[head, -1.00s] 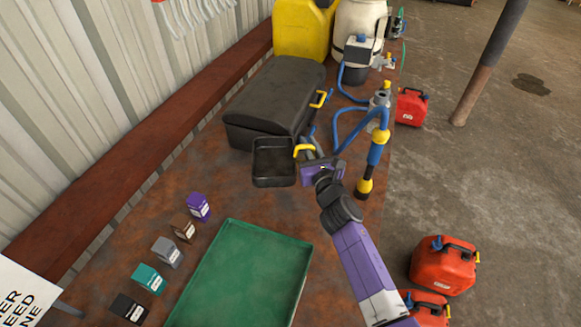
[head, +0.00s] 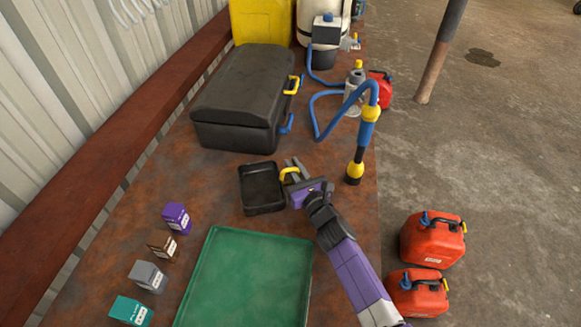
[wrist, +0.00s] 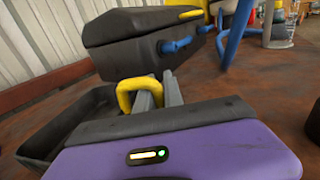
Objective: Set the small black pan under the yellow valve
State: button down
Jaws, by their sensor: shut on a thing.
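The small black pan (head: 262,188) is a shallow rectangular tray, roughly level, between the black toolbox and the green tray. My gripper (head: 294,169) is shut on its yellow loop handle, at the pan's right side. In the wrist view the pan (wrist: 62,130) is at the left, partly hidden by my gripper (wrist: 158,92). I cannot tell whether the pan touches the bench. A blue hose ends in an upright nozzle with a yellow tip (head: 355,172), right of my gripper. A yellow knob (head: 358,64) tops a grey fitting further back. I cannot tell which yellow part is the valve.
The black toolbox (head: 240,98) stands behind the pan; the green tray (head: 222,292) lies in front. Several small boxes, one purple (head: 176,218), line the left. Red fuel cans (head: 432,240) stand on the floor right of the rusty bench (head: 345,222). Bare bench lies left of the pan.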

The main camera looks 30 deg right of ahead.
jog(key=shift+f, duration=0.1)
jog(key=c, duration=1.5)
grip_release()
jog(key=shift+o, duration=0.2)
jog(key=shift+r, duration=0.2)
jog(key=s, duration=0.8)
jog(key=s+p, duration=0.1)
jog(key=s, duration=0.3)
jog(key=shift+a, duration=0.25)
jog(key=o, duration=1.5)
jog(key=shift+c, duration=0.2)
jog(key=shift+a+f, duration=0.1)
